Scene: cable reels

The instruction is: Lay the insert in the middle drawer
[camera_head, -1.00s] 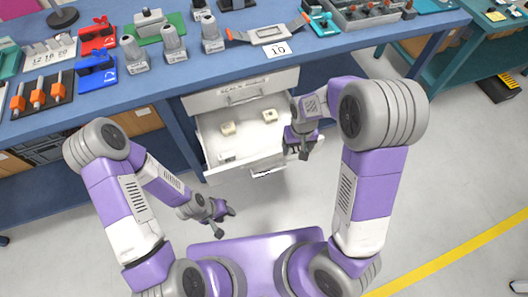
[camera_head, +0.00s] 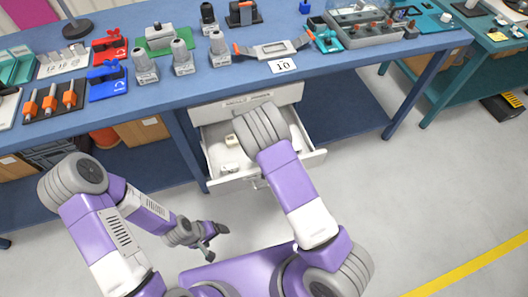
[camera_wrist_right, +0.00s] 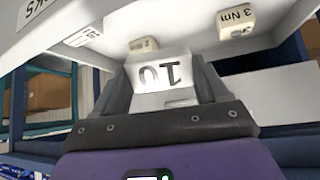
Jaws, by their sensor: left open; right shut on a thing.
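The open drawer (camera_head: 312,159) is pulled out under the bench, below a closed drawer front (camera_head: 225,110). Small pale blocks (camera_head: 230,140) lie inside it on the left. My right arm covers its middle and hides my right gripper in the head view. In the right wrist view, my right gripper (camera_wrist_right: 163,66) is shut on a pale insert (camera_wrist_right: 165,98) with a face marked 10. A cream block marked 3 Nm (camera_wrist_right: 237,20) and another block (camera_wrist_right: 143,44) show beyond it. My left gripper (camera_head: 214,240) is open and empty, low in front of the bench.
The blue bench top (camera_head: 220,85) holds clamps, grey cylinders, a strapped device (camera_head: 272,50) and a white card marked 10 (camera_head: 284,66). A grey tray (camera_head: 375,28) stands at the back right. The floor right of the drawer is clear.

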